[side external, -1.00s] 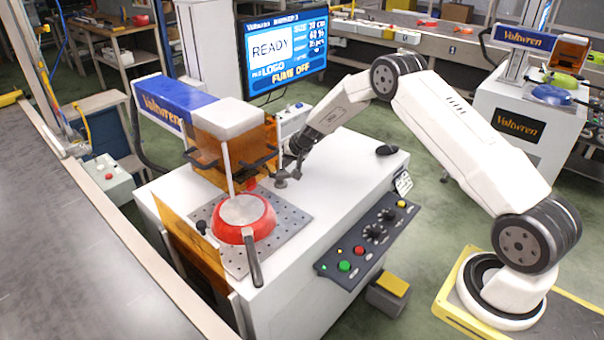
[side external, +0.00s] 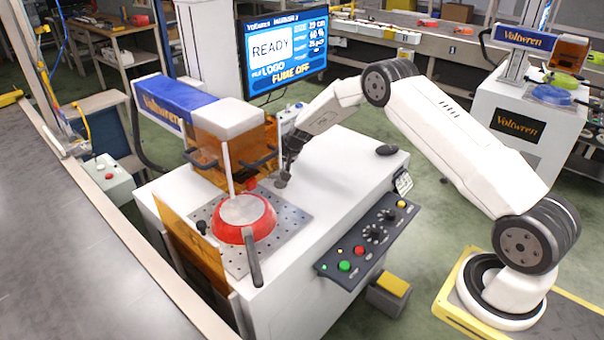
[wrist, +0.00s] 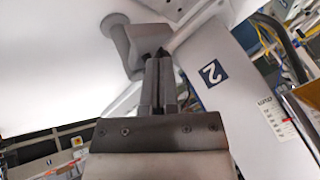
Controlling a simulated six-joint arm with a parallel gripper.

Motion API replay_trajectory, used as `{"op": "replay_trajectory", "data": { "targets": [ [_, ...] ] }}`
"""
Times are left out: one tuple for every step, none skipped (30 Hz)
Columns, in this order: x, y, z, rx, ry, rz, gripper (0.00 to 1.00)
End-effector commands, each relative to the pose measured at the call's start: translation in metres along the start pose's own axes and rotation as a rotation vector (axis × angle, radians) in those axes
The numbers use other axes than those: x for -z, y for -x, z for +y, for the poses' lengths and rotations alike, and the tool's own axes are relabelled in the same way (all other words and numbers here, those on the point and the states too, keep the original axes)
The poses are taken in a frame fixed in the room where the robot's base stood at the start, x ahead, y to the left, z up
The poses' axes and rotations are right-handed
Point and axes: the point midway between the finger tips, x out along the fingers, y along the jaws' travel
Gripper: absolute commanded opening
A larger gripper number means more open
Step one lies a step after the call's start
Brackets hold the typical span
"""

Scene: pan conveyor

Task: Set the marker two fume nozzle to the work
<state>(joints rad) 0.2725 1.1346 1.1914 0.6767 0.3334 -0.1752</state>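The fume nozzle (wrist: 119,42) is a grey flared tube joined to a small block in the wrist view. In the side view the nozzle (side external: 282,180) shows small and dark over the white table, right of the orange-shielded marker head (side external: 222,150). My gripper (wrist: 161,62) has its fingers close together at the nozzle's block and looks shut on it; the exact contact is partly hidden. In the side view my gripper (side external: 290,158) is dark and partly blends with the nozzle. A label "2" (wrist: 212,72) is on the pale panel at right.
A red pan (side external: 262,222) lies upside down on the perforated plate (side external: 293,218), its handle towards the front. The screen (side external: 284,52) reads READY and FUME OFF. A button panel (side external: 366,243) is on the table's front.

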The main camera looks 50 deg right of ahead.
Motion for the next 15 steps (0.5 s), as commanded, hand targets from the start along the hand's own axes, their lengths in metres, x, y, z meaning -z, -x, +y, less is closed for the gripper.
{"op": "replay_trajectory", "data": {
  "targets": [
    [0.0000, -0.0004, -0.0009, 0.000, 0.001, 0.000, 0.00],
    [0.0001, -0.0006, -0.0013, 0.000, 0.001, 0.000, 0.00],
    [0.0002, -0.0008, -0.0017, 0.000, 0.001, 0.000, 0.00],
    [0.0002, -0.0010, -0.0020, 0.000, 0.002, 0.000, 0.00],
    [0.0003, -0.0011, -0.0023, 0.000, 0.002, 0.000, 0.00],
    [0.0005, -0.0013, -0.0027, 0.000, 0.001, 0.000, 0.00],
    [0.0006, -0.0015, -0.0031, 0.000, 0.001, 0.000, 0.00],
    [0.0006, -0.0016, -0.0036, -0.002, -0.002, 0.002, 0.00],
    [0.0007, -0.0018, -0.0041, -0.005, -0.009, 0.005, 0.00],
    [0.0007, -0.0020, -0.0044, -0.007, -0.015, 0.007, 0.00],
    [0.0008, -0.0022, -0.0045, -0.009, -0.018, 0.010, 0.00],
    [0.0010, -0.0024, -0.0049, -0.012, -0.026, 0.013, 0.00],
    [0.0012, -0.0026, -0.0052, -0.015, -0.030, 0.016, 0.00],
    [0.0014, -0.0027, -0.0055, -0.017, -0.035, 0.018, 0.00],
    [0.0016, -0.0030, -0.0059, -0.020, -0.041, 0.022, 0.00]
  ]
}}
